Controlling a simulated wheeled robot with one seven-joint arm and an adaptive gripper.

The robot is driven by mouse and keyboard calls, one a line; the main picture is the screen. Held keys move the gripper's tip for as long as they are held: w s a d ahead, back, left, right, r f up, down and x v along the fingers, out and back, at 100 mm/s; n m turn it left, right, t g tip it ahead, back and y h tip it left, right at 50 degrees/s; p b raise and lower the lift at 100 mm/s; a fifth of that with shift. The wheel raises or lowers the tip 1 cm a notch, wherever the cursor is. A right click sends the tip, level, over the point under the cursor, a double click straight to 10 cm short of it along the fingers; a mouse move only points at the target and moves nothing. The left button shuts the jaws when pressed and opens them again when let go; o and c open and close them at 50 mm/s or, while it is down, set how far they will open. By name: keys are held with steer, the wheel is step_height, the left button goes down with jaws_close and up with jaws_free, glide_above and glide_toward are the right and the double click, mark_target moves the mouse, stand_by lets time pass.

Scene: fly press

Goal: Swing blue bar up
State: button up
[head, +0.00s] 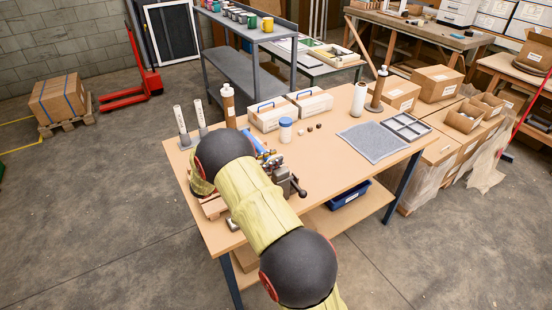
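Part of a blue bar (253,142) shows just right of my arm's dark upper joint, on the near left part of the workbench (330,185). Its lower end runs among small metal parts (270,160), and my arm covers much of what lies around it. I cannot tell its full length or its exact tilt. A dark grey metal piece with a handle (289,183) stands right of my arm. My gripper is hidden behind my own arm, so I cannot see whether it touches the bar.
A white jar with a blue lid (286,131), two white boxes with blue handles (268,116), a brown bottle (228,106) and upright white tubes (181,122) stand behind. A grey mat (373,142) and a divided tray (406,127) lie at right. The bench's front middle is clear.

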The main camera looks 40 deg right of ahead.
steer(key=shift+x, duration=0.8)
steer(key=c, duration=0.3)
jaws_close()
steer(key=shift+r, duration=0.15)
